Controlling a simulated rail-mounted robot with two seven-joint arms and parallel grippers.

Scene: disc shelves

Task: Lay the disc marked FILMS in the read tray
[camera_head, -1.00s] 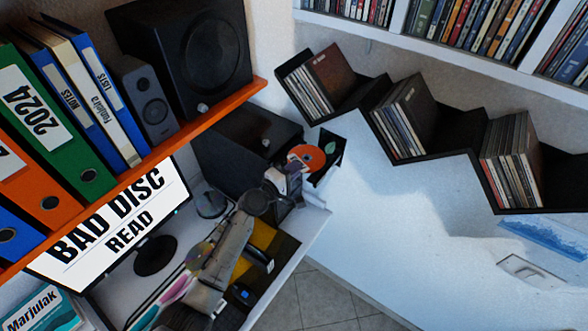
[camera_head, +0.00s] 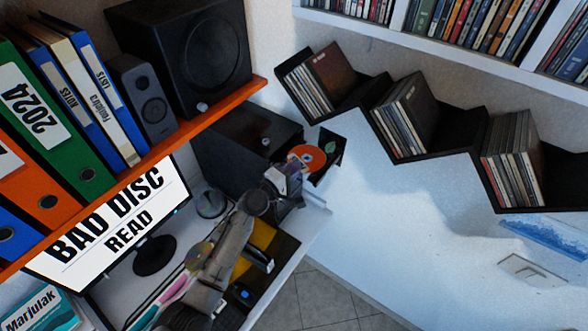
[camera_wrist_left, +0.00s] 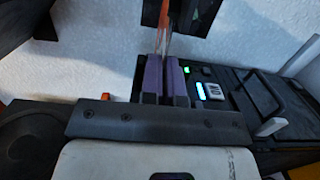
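An orange disc (camera_head: 306,157) with a dark centre stands in the head view at the end of my left gripper (camera_head: 294,175). In the left wrist view the disc (camera_wrist_left: 164,18) shows nearly edge-on, between the purple pads of my left gripper (camera_wrist_left: 165,66), which is shut on it. The disc's lettering is not legible. A dark open tray-like recess (camera_head: 333,146) lies right behind the disc in the head view; I cannot tell whether they touch. No tray is clearly marked as the read tray. My right gripper is not in view.
A monitor (camera_head: 112,222) reads "BAD DISC READ". A black device with lit buttons (camera_wrist_left: 212,92) is close right of the fingers. A zigzag shelf (camera_head: 447,151) with sleeves hangs on the right wall. An orange shelf (camera_head: 135,176) with binders and speakers overhangs the desk.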

